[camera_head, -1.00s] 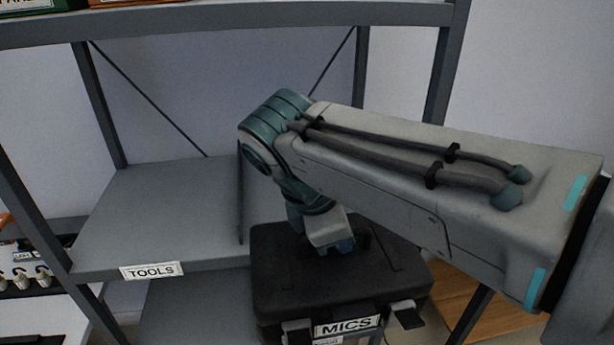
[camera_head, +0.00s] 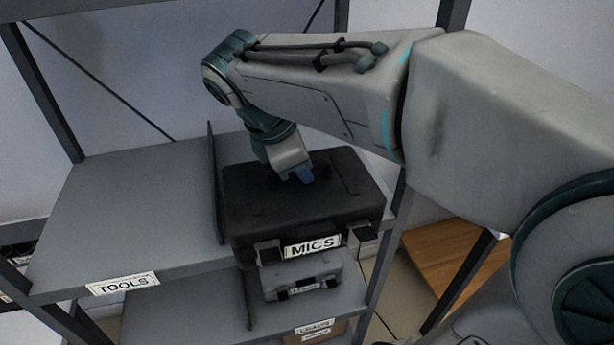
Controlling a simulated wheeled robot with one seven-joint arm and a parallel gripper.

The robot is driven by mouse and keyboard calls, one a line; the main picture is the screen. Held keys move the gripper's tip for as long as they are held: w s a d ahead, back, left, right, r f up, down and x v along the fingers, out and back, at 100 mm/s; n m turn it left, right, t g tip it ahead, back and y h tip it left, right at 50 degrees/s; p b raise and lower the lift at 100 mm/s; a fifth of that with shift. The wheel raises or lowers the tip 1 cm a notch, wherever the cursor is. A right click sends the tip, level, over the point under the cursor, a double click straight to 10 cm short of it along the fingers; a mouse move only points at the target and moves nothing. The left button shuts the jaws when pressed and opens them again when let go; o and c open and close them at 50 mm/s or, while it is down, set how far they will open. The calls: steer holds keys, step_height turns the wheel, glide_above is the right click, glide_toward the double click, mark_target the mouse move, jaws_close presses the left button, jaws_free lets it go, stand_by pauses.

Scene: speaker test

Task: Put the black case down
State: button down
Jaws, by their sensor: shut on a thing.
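The black case (camera_head: 265,212) has a white MICS label and latches on its front. It is at the right part of the middle shelf (camera_head: 130,205), right of a thin upright divider (camera_head: 216,180). My gripper (camera_head: 303,177) is at the top of the case, shut on it; the fingertips and handle are mostly hidden. The case looks level. I cannot tell whether its underside touches the shelf, since its front hides that area.
The shelf's left part, above the TOOLS label (camera_head: 124,284), is empty. A smaller grey case (camera_head: 305,273) sits on the shelf below. A rack post (camera_head: 384,235) stands close to the black case's right side. A wooden surface (camera_head: 445,255) lies at the right.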

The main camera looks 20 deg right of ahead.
steer(key=w+f+p, duration=0.1)
steer(key=w+f, duration=0.2)
steer(key=w, duration=0.8)
steer(key=shift+w+f+p, duration=0.15)
steer(key=shift+w+p, duration=0.2)
steer(key=shift+p, duration=0.05)
steer(key=c, duration=1.5)
jaws_free()
steer(key=shift+s+f, duration=0.1)
steer(key=shift+o, duration=0.2)
